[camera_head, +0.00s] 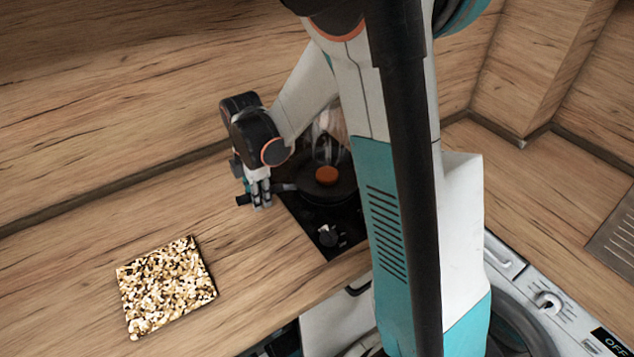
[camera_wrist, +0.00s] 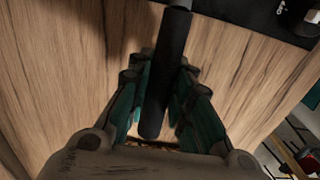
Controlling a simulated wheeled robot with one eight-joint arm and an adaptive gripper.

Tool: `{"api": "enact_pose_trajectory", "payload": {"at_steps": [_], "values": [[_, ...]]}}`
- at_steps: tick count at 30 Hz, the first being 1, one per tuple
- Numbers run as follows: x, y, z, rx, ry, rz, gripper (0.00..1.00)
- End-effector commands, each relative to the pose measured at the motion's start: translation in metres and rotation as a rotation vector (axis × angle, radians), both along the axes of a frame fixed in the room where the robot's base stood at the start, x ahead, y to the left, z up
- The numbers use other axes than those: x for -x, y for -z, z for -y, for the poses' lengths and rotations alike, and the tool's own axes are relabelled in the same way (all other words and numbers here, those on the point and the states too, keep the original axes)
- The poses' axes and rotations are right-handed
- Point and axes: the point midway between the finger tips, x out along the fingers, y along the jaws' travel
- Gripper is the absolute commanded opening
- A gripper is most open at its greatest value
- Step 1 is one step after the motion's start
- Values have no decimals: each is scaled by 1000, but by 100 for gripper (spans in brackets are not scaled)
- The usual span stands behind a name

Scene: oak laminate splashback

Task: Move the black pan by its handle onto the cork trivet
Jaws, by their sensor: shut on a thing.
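The black pan (camera_head: 338,187) sits on the dark hob, partly hidden behind my arm, with a round orange-brown item (camera_head: 326,175) in it. Its handle (camera_head: 285,187) points left past the hob's edge. My gripper (camera_head: 262,195) is at the handle, and in the wrist view my gripper (camera_wrist: 158,100) has its teal fingers on both sides of the black handle (camera_wrist: 165,75), shut on it. The cork trivet (camera_head: 166,286), a speckled square, lies on the wooden counter to the lower left, apart from the pan.
The hob (camera_head: 325,240) has a knob (camera_head: 328,236) near its front. A clear glass-like object (camera_head: 329,132) stands behind the pan, partly hidden by my arm. Bare counter (camera_head: 225,235) lies between hob and trivet. A white appliance (camera_head: 545,295) is at lower right.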

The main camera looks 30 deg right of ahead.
Motion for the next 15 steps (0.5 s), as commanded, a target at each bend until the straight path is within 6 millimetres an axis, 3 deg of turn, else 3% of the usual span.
{"api": "enact_pose_trajectory", "payload": {"at_steps": [15], "values": [[0, -23, 0, 1, 0, 0, 0]]}}
